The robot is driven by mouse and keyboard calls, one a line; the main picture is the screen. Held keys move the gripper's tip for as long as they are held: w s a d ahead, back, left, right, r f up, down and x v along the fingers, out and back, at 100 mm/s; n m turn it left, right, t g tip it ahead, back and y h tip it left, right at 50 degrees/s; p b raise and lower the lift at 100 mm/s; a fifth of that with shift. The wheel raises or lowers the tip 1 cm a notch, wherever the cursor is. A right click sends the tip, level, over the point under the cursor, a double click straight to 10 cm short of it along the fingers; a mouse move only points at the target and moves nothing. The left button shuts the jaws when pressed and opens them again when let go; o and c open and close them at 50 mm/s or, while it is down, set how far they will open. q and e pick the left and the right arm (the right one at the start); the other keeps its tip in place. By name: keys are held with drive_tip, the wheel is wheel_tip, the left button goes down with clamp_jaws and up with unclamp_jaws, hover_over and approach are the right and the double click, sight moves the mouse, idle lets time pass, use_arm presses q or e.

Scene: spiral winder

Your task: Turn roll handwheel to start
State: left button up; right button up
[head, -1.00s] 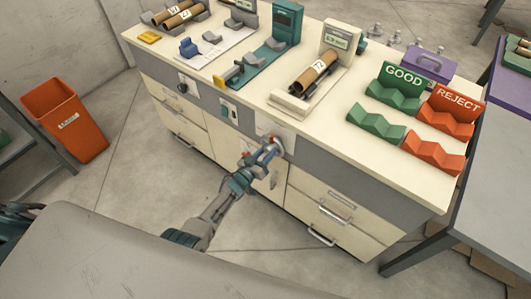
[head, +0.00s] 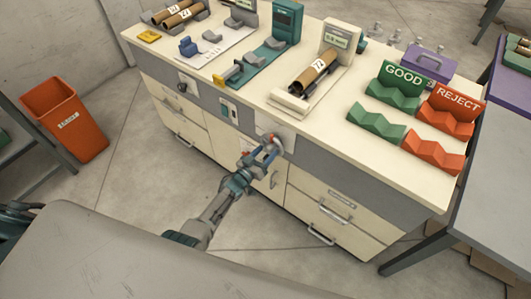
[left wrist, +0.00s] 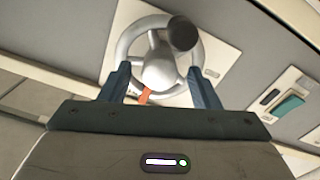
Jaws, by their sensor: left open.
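The roll handwheel (left wrist: 158,70) is a light grey ring with a rounded hub, mounted on a pale plate on the bench front. A dark round knob (left wrist: 182,33) sits at the upper right of its rim in the left wrist view. An orange pointer (left wrist: 144,97) shows below the hub. In the head view the handwheel (head: 274,139) is partly hidden by my gripper. My left gripper (head: 264,154) is open in front of it. In the left wrist view its two blue fingers (left wrist: 161,78) stand either side of the hub; contact with the wheel cannot be told. My right gripper is out of view.
The bench top (head: 235,95) carries a roll on a cradle (head: 315,75), a green GOOD rack (head: 378,122) and an orange REJECT rack (head: 434,152). Drawers (head: 335,215) lie below the wheel. An orange bin (head: 65,118) stands left. The floor before the bench is clear.

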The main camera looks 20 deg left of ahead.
use_arm(q)
drive_tip(key=v, duration=1)
drive_tip(key=shift+s, duration=0.15)
drive_tip(key=s+a+f+n+g+y+b, duration=0.1)
drive_tip(key=s+a+f+g+y, duration=0.25)
drive_tip(key=s+f, duration=0.75)
drive_tip(key=s+a+f+g+y+b, duration=0.1)
drive_tip(key=s+a+f+g+y, duration=0.25)
drive_tip(key=s+f, duration=0.75)
drive_tip(key=s+a+f+g, duration=0.1)
drive_tip(key=s+f+g, duration=0.3)
drive_tip(key=s, duration=0.9)
drive_tip(key=s+f+m+g+b, duration=0.1)
drive_tip(key=s+f+g, duration=0.3)
drive_tip(key=s+f, duration=0.5)
drive_tip(key=s, duration=0.4)
drive_tip(key=shift+a+g, duration=0.4)
